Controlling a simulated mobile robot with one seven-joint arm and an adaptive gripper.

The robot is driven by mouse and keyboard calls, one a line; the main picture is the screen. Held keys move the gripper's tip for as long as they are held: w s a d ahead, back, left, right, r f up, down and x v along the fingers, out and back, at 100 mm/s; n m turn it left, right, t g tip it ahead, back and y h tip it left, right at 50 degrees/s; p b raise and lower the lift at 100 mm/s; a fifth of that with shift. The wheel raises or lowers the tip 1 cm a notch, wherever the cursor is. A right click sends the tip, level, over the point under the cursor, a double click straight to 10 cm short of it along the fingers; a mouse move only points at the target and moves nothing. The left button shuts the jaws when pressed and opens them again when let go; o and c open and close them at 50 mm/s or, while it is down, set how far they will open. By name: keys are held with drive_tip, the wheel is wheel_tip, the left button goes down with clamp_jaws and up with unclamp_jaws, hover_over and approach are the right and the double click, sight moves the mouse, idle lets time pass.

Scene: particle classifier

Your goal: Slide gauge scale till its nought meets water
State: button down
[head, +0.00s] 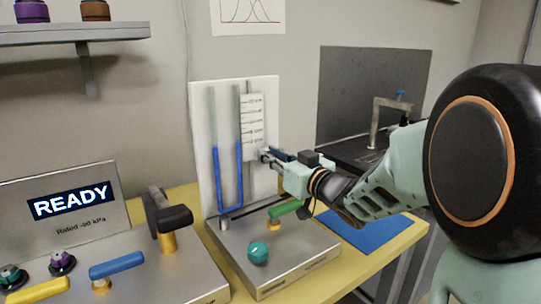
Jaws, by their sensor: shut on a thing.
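A U-tube gauge (216,150) with blue water stands on a white upright board (204,95). The water in its two legs stands at roughly the same height. A white sliding scale (252,110) with several marked lines sits right of the right leg. Its numbers are too small to read, so I cannot tell which mark is nought. My gripper (266,156) is shut at the lower part of the scale, reaching in from the right. The fingers hide part of the scale's lower end.
A metal base (285,262) with a teal knob (257,252) and a green-handled valve (285,208) lies below my gripper. A panel reading READY (70,203), a black hammer-like lever (168,215) and blue and yellow handles are at left. A blue mat (365,232) lies at right.

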drive_tip(key=shift+r, duration=0.5)
drive_tip(key=shift+f, duration=0.15)
drive_tip(key=c, duration=1.8)
unclamp_jaws()
drive_tip(key=v, duration=1.2)
